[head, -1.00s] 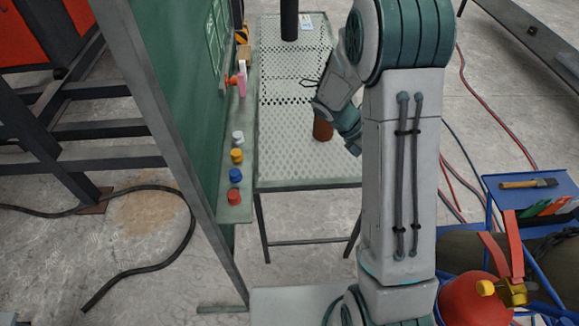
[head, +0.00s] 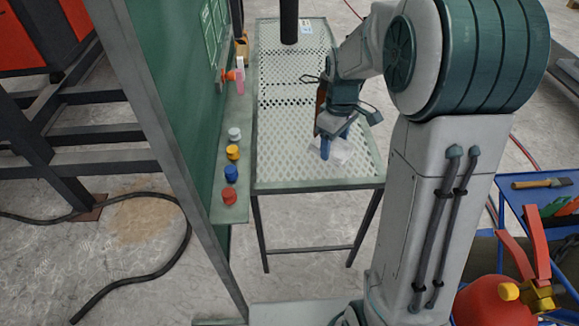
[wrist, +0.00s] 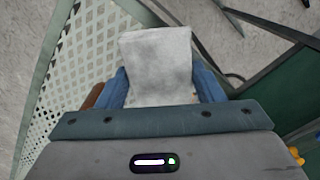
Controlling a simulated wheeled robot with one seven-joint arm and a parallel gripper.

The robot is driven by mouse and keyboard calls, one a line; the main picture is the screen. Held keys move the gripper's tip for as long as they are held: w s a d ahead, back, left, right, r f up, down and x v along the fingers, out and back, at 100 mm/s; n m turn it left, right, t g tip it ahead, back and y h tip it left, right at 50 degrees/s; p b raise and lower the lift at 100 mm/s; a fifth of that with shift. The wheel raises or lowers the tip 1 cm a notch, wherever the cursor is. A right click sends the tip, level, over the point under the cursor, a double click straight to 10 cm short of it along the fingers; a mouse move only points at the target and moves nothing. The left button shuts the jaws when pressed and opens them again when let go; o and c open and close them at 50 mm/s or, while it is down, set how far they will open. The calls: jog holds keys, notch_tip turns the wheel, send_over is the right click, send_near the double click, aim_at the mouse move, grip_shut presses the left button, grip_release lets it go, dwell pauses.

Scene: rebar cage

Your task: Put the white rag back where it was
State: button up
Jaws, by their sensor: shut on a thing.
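The white rag (head: 343,150) is a pale, slightly smudged folded cloth. My gripper (head: 333,150) is shut on it above the near right part of the mesh table in the head view. In the wrist view, the rag (wrist: 156,62) stands out between the two blue fingers of my gripper (wrist: 160,80). I cannot tell whether the rag touches the mesh. Its lower part is hidden by the gripper body in the wrist view.
The mesh table (head: 285,160) has clear room left of my gripper. A brown object (head: 321,95) stands close behind the gripper. Several coloured caps and a spray bottle (head: 239,75) line the green board's ledge (head: 232,212). A black post (head: 289,20) stands at the back.

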jog(key=b, duration=0.1)
send_over(291, 167)
notch_tip(291, 167, down, 7)
jog(key=shift+r, duration=0.1)
notch_tip(291, 167, down, 4)
jog(key=shift+f+b, duration=0.1)
jog(key=shift+b, duration=0.55)
jog(key=o, duration=0.9)
notch_tip(291, 167, up, 12)
jog(key=p, duration=0.2)
jog(key=shift+s+d+r+m+t, duration=0.5)
jog(key=shift+s+d+m, duration=1.2)
jog(key=shift+s, duration=2.45)
jog(key=shift+s+d+r+m+t, duration=0.1)
jog(key=shift+s+d+r+m, duration=1.2)
jog(key=shift+s, duration=2.8)
jog(key=shift+s+d+r+m+t, duration=0.25)
jog(key=shift+s+d+m, duration=1.35)
jog(key=shift+s+d, duration=1.8)
